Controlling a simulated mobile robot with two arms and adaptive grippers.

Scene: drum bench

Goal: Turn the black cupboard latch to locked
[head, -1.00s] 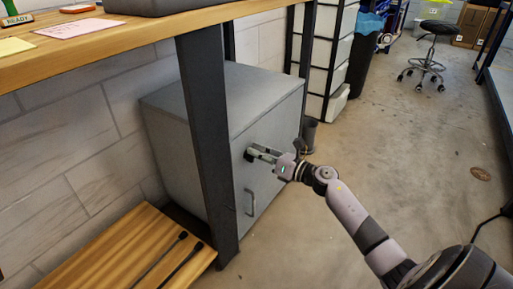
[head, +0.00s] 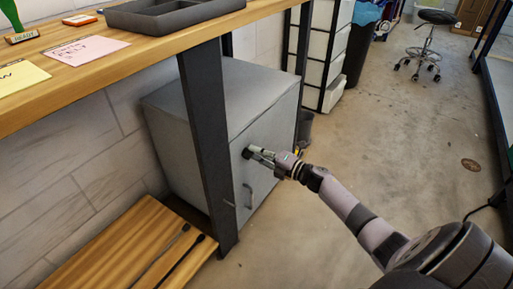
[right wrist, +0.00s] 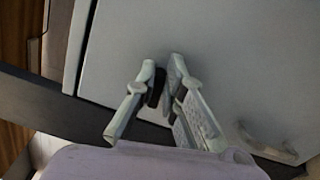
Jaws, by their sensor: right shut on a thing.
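The grey cupboard (head: 272,122) stands under the bench, its door facing right and shut. The black latch (head: 247,153) is on the door's upper left part, above the handle (head: 248,196). My right gripper (head: 253,154) is at the door with its fingers shut on the latch. In the right wrist view the black latch (right wrist: 155,88) shows between the fingertips of my right gripper (right wrist: 163,75). The fingers cover part of the latch, and I cannot tell its exact angle. My left gripper is not in view.
A dark bench leg (head: 208,150) stands just left of the door. A low wooden shelf (head: 125,240) with two dark rods lies at lower left. A dark bin (head: 305,126) stands behind the cupboard. The floor to the right (head: 400,130) is clear.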

